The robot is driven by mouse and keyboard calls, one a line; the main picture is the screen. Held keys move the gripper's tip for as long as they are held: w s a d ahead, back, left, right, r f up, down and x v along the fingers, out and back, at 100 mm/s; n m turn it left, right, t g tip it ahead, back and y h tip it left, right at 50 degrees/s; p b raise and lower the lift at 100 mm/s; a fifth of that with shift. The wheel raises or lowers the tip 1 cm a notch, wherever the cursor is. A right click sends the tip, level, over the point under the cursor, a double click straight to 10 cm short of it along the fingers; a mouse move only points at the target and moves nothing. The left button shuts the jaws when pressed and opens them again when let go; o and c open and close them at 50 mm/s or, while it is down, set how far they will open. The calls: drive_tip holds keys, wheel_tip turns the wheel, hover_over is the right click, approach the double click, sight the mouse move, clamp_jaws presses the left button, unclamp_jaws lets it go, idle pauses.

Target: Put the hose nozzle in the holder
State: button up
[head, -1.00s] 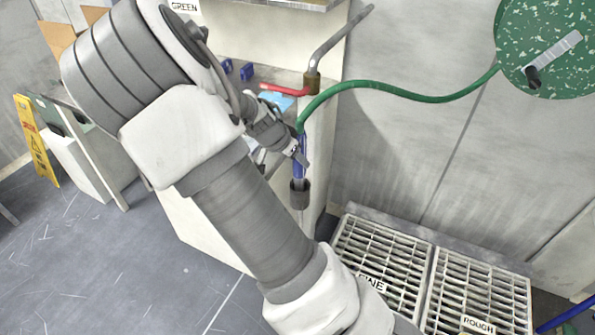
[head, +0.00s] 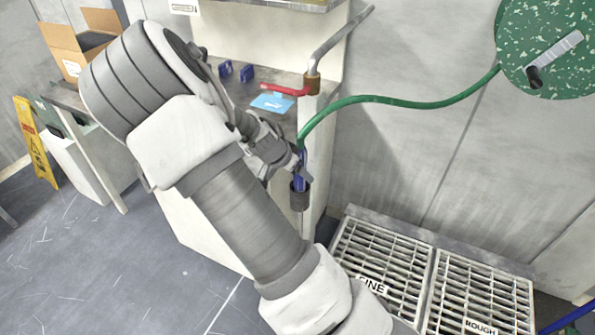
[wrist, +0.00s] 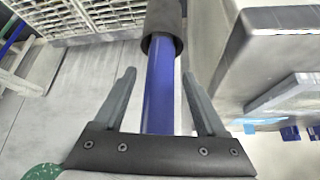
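The hose nozzle is a blue tube (head: 300,185) on the end of a green hose (head: 400,100). It stands upright at the edge of the white cabinet, its lower part inside the dark, cup-like holder (head: 300,200). In the wrist view the blue nozzle (wrist: 160,95) runs into the round mouth of the dark holder (wrist: 163,20). My gripper (wrist: 159,73) has one finger on each side of the nozzle, with a clear gap on both sides. In the head view my gripper (head: 303,172) is just above the holder. A thin pale piece shows below the holder.
Floor grates marked FINE (head: 385,265) and ROUGH (head: 480,290) lie to the right. A green speckled disc (head: 545,45) is on the wall. A yellow sign (head: 35,145) stands far left.

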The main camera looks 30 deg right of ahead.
drive_tip(key=shift+r, duration=0.25)
drive_tip(key=p+v, duration=0.3)
drive_tip(key=v, duration=0.9)
drive_tip(key=s+a+r+n+t+y, duration=0.1)
drive_tip(key=s+a+r+n+y, duration=0.2)
drive_tip(key=s+r+n, duration=0.3)
drive_tip(key=s+a+r+n+t+y, duration=0.2)
drive_tip(key=s+a+r+n, duration=0.3)
drive_tip(key=s+r, duration=0.5)
drive_tip(key=s+n+y, duration=0.1)
drive_tip(key=s+n, duration=0.1)
drive_tip(key=s, duration=0.4)
drive_tip(key=shift+s, duration=0.25)
drive_tip(key=shift+a+r, duration=0.1)
